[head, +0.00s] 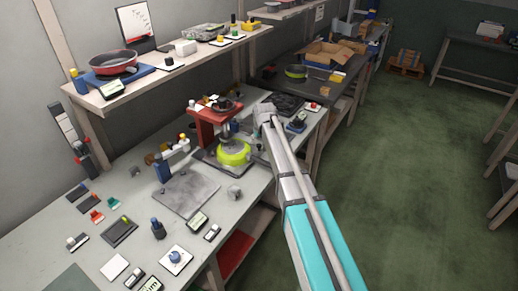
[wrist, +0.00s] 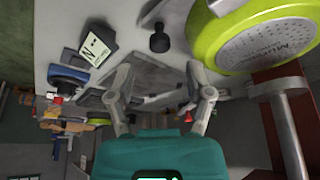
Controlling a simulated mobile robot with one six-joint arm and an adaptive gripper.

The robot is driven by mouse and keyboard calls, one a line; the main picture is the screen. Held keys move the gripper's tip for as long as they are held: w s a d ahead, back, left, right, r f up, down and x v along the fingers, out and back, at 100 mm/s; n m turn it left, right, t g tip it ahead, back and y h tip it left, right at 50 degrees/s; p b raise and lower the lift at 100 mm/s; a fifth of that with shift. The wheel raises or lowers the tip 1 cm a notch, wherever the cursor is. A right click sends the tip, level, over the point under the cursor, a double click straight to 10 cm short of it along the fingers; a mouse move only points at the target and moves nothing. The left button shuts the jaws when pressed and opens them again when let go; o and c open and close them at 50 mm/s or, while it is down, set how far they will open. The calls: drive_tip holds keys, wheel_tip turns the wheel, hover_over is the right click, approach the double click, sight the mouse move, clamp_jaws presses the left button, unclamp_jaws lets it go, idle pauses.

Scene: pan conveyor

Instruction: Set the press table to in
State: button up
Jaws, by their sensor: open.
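The red press (head: 207,118) stands at the back of the grey workbench; its red frame also shows at the right of the wrist view (wrist: 275,120). A yellow-green pan (head: 234,153) lies upside down under or just in front of the press head, and is large at the upper right of the wrist view (wrist: 245,40). The press table beneath it is mostly hidden; I cannot tell its position. My gripper (wrist: 160,85) is open and empty, its fingers apart. In the head view it is right of the press, partly hidden by my arm. A small black knob (wrist: 158,40) stands beyond the fingers.
A blue device (head: 297,125) and a labelled display (wrist: 97,45) are near my gripper. A dark mat (head: 284,104) lies behind. A grey plate (head: 187,194) and several small controls cover the front bench.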

sight(259, 145)
drive_tip(key=shift+b+x, duration=1.7)
drive_tip(key=shift+x, duration=0.5)
clamp_jaws()
